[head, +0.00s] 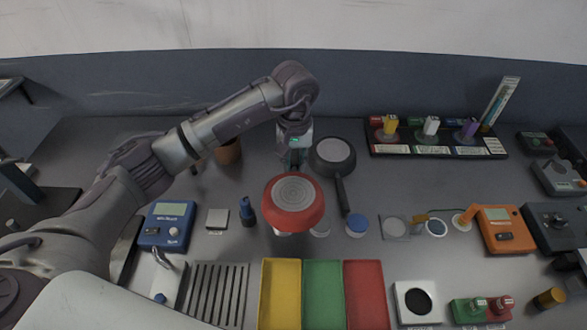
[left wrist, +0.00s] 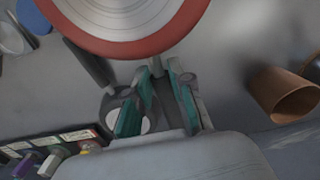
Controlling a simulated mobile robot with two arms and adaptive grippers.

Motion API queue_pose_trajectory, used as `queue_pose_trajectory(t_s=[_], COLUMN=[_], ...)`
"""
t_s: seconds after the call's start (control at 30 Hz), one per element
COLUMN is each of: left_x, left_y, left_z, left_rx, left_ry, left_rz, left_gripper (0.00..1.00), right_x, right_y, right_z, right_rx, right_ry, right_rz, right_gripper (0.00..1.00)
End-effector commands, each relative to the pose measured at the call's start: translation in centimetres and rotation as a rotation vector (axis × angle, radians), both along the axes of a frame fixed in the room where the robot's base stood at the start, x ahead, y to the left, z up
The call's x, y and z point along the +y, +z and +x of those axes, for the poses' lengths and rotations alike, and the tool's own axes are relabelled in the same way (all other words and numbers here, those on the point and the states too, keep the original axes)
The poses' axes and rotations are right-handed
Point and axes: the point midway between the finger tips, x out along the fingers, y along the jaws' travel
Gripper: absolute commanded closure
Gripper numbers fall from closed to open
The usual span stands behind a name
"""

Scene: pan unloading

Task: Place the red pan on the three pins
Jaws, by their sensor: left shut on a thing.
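The red pan (head: 293,203) is in the middle of the head view, its grey ringed disc face turned up toward the camera. It appears held above the table. Its red rim and disc (left wrist: 125,25) also fill the top of the left wrist view. My left gripper (head: 296,158) is behind the pan, pointing down, shut on it at its handle side; the handle is mostly hidden by the fingers. The teal-padded fingers (left wrist: 160,95) show in the left wrist view. I cannot make out three pins; they may be hidden under the pan. My right gripper is not in view.
A dark pan (head: 332,153) lies just right of my left gripper. Small round containers, including a blue-lidded one (head: 356,225), sit in front. Yellow, green (head: 323,295) and red trays are nearest. A marker rack (head: 430,150) stands back right.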

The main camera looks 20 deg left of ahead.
Motion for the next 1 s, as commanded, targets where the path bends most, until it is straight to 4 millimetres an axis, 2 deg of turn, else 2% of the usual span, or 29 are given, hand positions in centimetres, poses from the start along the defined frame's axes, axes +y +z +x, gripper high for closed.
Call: queue_pose_trajectory(t_s=[0.1, 0.37, 1.0], left_x=[0.2, 0.2, 0.2], left_y=[-0.6, -3.9, -5.1], left_z=[-0.1, 0.0, 0.0], left_rx=[0.002, 0.0, -0.002], left_ry=[0.001, 0.0, -0.001], left_rz=[-0.003, -0.003, -0.001], left_gripper=[1.0, 1.0, 1.0], right_x=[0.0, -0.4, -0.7], right_y=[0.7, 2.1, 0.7], right_z=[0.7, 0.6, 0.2], right_rx=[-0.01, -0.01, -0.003], right_ry=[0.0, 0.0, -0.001], right_rz=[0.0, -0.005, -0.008], right_gripper=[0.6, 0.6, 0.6])
